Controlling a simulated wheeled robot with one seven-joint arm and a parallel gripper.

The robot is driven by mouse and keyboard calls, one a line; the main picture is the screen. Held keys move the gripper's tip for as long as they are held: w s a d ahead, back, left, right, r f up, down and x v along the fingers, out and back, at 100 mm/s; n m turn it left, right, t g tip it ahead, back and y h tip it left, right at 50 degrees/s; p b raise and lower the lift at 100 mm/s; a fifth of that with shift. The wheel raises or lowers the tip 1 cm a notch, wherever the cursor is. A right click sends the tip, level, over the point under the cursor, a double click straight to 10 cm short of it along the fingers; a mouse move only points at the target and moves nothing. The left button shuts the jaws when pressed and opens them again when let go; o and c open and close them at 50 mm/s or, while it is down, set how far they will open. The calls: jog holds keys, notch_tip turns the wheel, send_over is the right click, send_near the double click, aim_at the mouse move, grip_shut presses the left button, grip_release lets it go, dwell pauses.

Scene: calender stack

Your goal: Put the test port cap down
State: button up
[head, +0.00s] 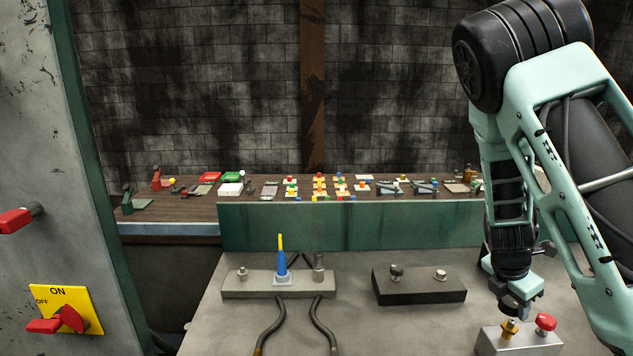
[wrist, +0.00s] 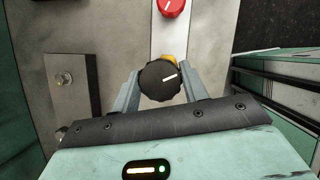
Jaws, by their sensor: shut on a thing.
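My gripper (head: 515,294) is at the right in the head view, pointing down above a pale block (head: 520,345). In the wrist view its two fingers are shut on a round black ridged cap (wrist: 160,83) with a white line on its top. I take this to be the test port cap. A brass fitting (head: 509,329) stands on the pale block just below my gripper. It shows only as a yellow edge (wrist: 169,59) behind the cap in the wrist view. Whether the cap touches the fitting is not clear.
A red knob (head: 545,322) stands on the pale block beside the fitting. A dark block (head: 420,285) with two metal fittings lies to the left. Bare bench top (head: 400,330) lies between.

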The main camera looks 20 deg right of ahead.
jog(key=shift+w+a+f, duration=0.2)
jog(key=shift+w+f, duration=0.1)
jog(key=shift+w+a+f+m+g, duration=0.2)
jog(key=shift+a+f+m, duration=0.1)
jog(key=shift+a+m, duration=0.15)
jog(key=shift+w+a+f+m+g, duration=0.2)
jog(key=shift+a+f+m, duration=0.1)
jog(key=shift+m, duration=0.15)
jog(key=w+a+f+m+g, duration=0.1)
jog(key=a+f+m, duration=0.1)
jog(key=a, duration=0.1)
jog(key=w+a+f+m+g+y, duration=0.1)
jog(key=a+f+m, duration=0.1)
jog(key=a+m, duration=0.1)
jog(key=a+f+m, duration=0.2)
jog(key=a+m, duration=0.1)
jog(key=shift+w+a+f+g+y, duration=0.2)
jog(key=shift+w+g+y, duration=0.1)
jog(key=shift+w+g, duration=0.1)
jog(key=a+f+m+y, duration=0.1)
jog(key=a+m, duration=0.2)
jog(key=a+f+m+y, duration=0.1)
jog(key=a+f+m, duration=0.1)
jog(key=a, duration=0.2)
jog(key=a+f+m+g+y+b, duration=0.1)
jog(key=a+f+m, duration=0.1)
jog(key=a+m, duration=0.1)
jog(key=shift+a+m, duration=0.3)
